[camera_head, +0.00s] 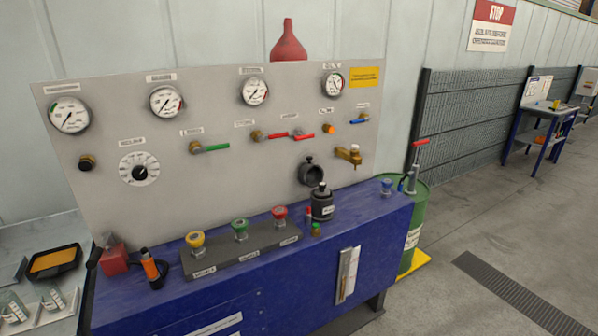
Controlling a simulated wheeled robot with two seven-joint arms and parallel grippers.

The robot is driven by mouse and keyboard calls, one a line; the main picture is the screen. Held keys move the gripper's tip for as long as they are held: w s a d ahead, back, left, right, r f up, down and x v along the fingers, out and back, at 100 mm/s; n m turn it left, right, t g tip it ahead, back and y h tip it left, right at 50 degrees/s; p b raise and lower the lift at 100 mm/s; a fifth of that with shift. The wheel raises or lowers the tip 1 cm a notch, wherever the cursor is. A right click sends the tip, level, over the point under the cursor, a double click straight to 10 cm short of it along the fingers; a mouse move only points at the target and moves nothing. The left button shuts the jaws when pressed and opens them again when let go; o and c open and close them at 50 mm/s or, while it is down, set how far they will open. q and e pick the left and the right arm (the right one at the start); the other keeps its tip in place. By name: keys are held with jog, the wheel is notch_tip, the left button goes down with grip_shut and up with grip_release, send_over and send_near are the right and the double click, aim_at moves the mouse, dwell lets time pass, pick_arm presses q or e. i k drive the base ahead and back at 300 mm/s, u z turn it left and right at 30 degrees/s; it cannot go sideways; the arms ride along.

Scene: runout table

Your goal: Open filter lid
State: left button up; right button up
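A dark cylindrical canister (321,203) with a knob on top and a small white label stands at the right part of the blue bench (260,285). It may be the filter, but its label is too small to read. Its top looks closed. A black round fitting (311,173) is mounted on the grey panel (220,140) just behind and above it. Neither of my grippers shows in the view.
Yellow (195,239), green (240,229) and red (280,215) knobs stand on a strip left of the canister. An orange-and-black tool (152,268) is at the bench's left end. A green drum (414,220) stands at the right.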

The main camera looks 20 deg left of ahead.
aim_at(310, 174)
jog(key=k, duration=0.4)
jog(key=u, duration=1.4)
jog(key=i, duration=0.95)
jog(key=z, duration=1.6)
